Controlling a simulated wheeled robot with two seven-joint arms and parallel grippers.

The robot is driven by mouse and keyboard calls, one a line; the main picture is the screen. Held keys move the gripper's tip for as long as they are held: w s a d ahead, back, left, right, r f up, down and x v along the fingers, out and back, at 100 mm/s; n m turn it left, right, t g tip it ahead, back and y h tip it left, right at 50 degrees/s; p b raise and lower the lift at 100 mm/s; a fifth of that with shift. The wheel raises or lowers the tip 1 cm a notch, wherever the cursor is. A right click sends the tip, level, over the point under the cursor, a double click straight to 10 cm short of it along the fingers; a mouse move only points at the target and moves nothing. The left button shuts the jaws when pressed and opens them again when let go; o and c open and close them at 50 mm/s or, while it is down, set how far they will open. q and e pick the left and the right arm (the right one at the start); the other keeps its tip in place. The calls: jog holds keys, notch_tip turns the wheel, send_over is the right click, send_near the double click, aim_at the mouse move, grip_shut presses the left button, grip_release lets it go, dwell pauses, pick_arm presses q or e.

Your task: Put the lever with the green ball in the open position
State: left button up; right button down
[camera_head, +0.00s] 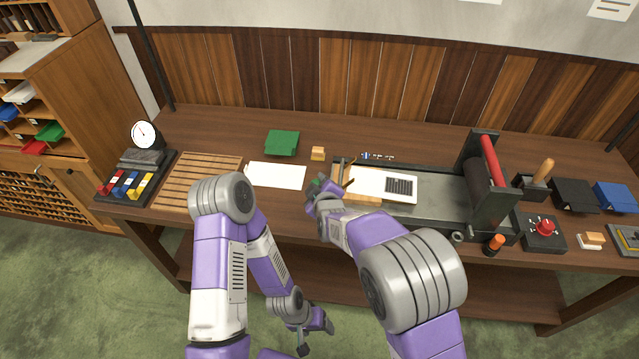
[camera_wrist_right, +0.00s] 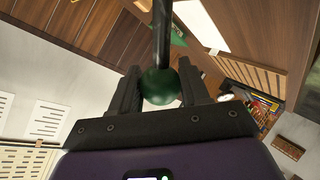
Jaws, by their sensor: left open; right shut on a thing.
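The green ball (camera_wrist_right: 159,86) sits at the end of a dark lever rod (camera_wrist_right: 162,35) in the right wrist view. My right gripper (camera_wrist_right: 160,90) has its two fingers on either side of the ball and is shut on it. In the head view, my right gripper (camera_head: 322,192) is at the left front end of the press bed (camera_head: 440,187). The ball is mostly hidden by the gripper there, and the lever's position cannot be told. My left gripper (camera_head: 318,334) is open and empty, low in front of the table.
The workbench (camera_head: 225,122) holds a white card (camera_head: 274,175), a slatted wooden board (camera_head: 200,178), a green pad (camera_head: 282,142) and a dial gauge (camera_head: 146,134). A roller with a red bar (camera_head: 492,160) stands at the right. My right forearm covers part of the front edge.

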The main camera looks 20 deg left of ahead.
jog(key=shift+s+f, duration=0.1)
jog(key=shift+f, duration=0.1)
jog(key=c, duration=0.6)
grip_release()
jog(key=shift+r, duration=0.1)
jog(key=shift+s+d+r, duration=0.2)
jog(key=shift+s+r, duration=0.1)
jog(key=shift+s, duration=0.1)
jog(key=v, duration=0.6)
jog(key=shift+s+d+p, duration=0.15)
jog(key=shift+p, duration=0.15)
